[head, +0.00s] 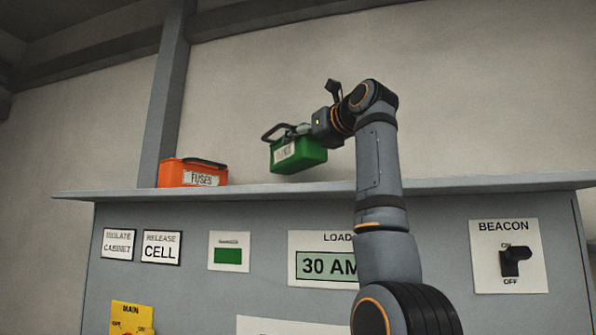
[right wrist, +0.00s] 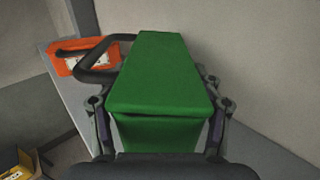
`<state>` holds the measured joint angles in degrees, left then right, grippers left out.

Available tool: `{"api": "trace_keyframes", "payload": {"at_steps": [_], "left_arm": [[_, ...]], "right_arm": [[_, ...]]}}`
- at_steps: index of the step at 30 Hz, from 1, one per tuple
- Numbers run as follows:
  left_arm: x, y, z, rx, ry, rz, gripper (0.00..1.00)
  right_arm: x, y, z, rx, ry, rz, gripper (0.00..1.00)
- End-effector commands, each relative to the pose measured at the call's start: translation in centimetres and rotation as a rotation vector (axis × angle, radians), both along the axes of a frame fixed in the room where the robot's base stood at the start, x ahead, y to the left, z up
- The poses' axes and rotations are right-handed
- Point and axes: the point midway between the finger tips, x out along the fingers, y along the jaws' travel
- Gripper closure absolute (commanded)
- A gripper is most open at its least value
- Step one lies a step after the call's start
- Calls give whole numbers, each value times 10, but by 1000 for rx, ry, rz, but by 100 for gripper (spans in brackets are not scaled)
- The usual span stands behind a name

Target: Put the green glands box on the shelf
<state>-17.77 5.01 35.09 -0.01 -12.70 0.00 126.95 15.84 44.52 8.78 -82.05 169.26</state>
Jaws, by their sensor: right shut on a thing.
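The green glands box (head: 299,155) has a pale label on its side and a dark handle. It hangs a little above the grey shelf (head: 470,184), tilted slightly, with a gap under it in the head view. My right gripper (head: 303,131) is shut on the green box. In the right wrist view the box (right wrist: 160,75) fills the middle, between the two fingers of my right gripper (right wrist: 160,120). My left gripper is in neither view.
An orange box marked FUSES (head: 193,173) stands on the shelf to the left of the green box. The shelf is clear to the right of it. A panel with signs and a BEACON switch (head: 514,262) is below. A wall rises behind.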

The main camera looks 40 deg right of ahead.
Motion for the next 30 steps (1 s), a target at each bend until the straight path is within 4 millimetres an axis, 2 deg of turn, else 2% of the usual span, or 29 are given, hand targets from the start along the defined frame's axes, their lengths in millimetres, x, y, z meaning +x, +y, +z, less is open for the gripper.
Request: {"api": "trace_keyframes", "payload": {"at_steps": [3, 6, 10, 12, 15, 18, 22, 26, 27, 30], "left_arm": [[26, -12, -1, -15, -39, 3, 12], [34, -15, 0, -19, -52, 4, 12], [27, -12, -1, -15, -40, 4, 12], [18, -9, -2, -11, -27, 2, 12], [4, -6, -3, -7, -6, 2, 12], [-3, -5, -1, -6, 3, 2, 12], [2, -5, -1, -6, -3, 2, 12], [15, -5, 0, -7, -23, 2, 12], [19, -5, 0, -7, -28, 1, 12], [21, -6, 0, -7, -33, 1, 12]], "right_arm": [[12, 4, -15, -1, -6, 0, 79], [16, 5, -20, -2, -8, 1, 79], [18, 6, -23, -1, -7, 1, 79], [24, 7, -32, -1, -4, 0, 79], [23, 6, -46, -1, -6, -1, 79], [23, 6, -55, -1, -4, -1, 79], [22, 7, -58, -1, -6, 0, 79], [22, 6, -59, -1, -4, 0, 79], [23, 6, -60, 0, -1, 0, 29], [22, 7, -59, 0, -2, 1, 16]]}}
